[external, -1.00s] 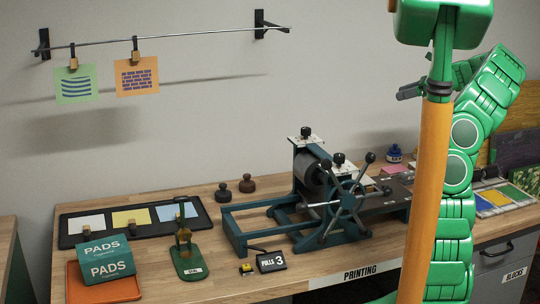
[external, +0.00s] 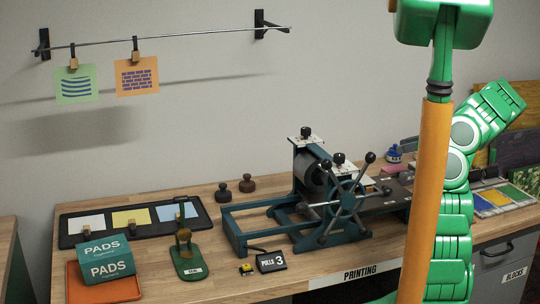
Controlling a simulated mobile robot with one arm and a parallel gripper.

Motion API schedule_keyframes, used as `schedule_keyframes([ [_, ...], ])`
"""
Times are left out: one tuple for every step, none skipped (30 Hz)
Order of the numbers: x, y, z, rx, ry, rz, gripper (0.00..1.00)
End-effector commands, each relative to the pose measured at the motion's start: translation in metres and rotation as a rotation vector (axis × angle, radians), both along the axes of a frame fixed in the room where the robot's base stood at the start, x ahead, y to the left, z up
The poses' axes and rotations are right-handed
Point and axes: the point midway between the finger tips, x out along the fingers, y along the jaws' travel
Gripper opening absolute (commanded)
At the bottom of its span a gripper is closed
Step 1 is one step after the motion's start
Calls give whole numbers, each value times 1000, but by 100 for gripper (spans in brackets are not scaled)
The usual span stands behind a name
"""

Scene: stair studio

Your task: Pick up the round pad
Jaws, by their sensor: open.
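Two small round knobbed pieces stand near the back of the bench, a dark one (external: 223,191) and a brown one (external: 248,184). I cannot tell whether either is the round pad. A teal box marked PADS (external: 106,260) sits on an orange tray (external: 108,290) at the front left; its inside is hidden. My gripper (external: 407,147) shows only as a small grey part left of my orange column, over the right side of the bench. Most of it is hidden by the column. It is well to the right of the round pieces and the box, apart from both.
A teal press with a spoked wheel (external: 348,200) fills the middle of the bench. A black tray (external: 70,240) with coloured cards, a green seal stand (external: 188,266) and a counter (external: 271,262) are left of it. A blue bottle (external: 394,154) stands at the back right.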

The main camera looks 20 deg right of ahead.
Motion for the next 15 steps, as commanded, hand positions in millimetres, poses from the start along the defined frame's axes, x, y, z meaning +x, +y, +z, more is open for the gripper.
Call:
schedule_keyframes([
  [0, 0, -17, 5, 3, -1, 57],
  [0, 0, -26, 4, 4, -1, 57],
  [0, 1, -38, 4, 5, 0, 57],
  [0, 1, -47, 4, 6, 1, 57],
  [0, 1, -55, 4, 6, 1, 57],
  [0, 1, -64, 4, 4, 2, 57],
  [0, 1, -69, 4, 3, 1, 57],
  [0, 1, -73, 3, 2, 2, 57],
  [0, 1, -78, 3, 1, 1, 57],
  [0, 1, -81, 2, 0, 1, 57],
  [0, 1, -83, 2, 0, 1, 57],
  [0, 1, -86, 2, 0, 1, 57],
  [1, 2, -87, 2, 1, 2, 57],
  [2, 3, -88, 2, 0, 3, 57],
  [3, 5, -90, 2, 0, 4, 57],
])
